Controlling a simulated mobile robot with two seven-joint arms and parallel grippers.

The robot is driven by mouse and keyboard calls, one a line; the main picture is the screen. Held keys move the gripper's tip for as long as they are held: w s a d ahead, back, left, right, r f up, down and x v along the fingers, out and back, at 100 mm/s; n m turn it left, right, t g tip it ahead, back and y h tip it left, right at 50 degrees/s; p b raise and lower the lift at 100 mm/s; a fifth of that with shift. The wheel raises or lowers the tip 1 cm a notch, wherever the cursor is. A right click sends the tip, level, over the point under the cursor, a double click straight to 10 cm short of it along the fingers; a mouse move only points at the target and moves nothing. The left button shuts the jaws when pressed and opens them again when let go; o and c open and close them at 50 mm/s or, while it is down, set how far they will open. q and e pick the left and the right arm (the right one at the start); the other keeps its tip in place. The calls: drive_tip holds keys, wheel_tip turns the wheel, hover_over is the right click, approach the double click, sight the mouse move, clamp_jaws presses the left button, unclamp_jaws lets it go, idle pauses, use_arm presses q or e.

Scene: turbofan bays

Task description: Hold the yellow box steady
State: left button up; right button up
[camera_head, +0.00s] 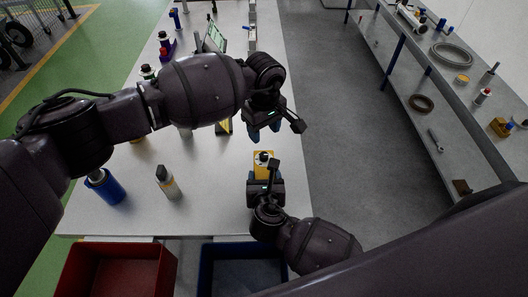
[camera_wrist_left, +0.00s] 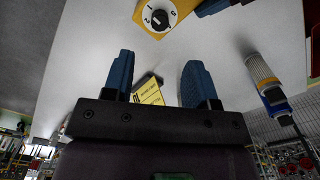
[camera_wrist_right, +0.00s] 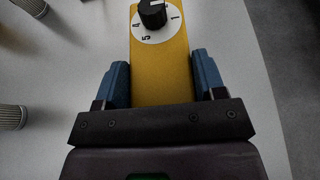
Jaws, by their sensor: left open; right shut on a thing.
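The yellow box (camera_head: 263,172) lies on the white table near its right edge in the head view. It has a black knob on a white numbered dial (camera_wrist_right: 153,24), seen clearly in the right wrist view. My right gripper (camera_head: 264,181) is shut on the yellow box (camera_wrist_right: 161,75), with a blue finger along each side. My left gripper (camera_head: 264,134) is open and empty, just beyond the box in the head view. In the left wrist view the box (camera_wrist_left: 143,14) shows at the top, apart from the left fingers (camera_wrist_left: 159,70).
A yellow-labelled object (camera_wrist_left: 150,94) shows beyond the left fingers. A blue bottle (camera_head: 106,187) and a grey-capped bottle (camera_head: 168,182) stand on the left of the table. Red (camera_head: 66,272) and blue (camera_head: 206,270) bins sit at the near edge. A shelf with parts (camera_head: 440,85) is at right.

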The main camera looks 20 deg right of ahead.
sight(264, 155)
use_arm(q)
wheel_tip(264, 155, down, 10)
drive_tip(key=shift+r, duration=0.1)
idle(0.4)
drive_tip(key=c, duration=0.9)
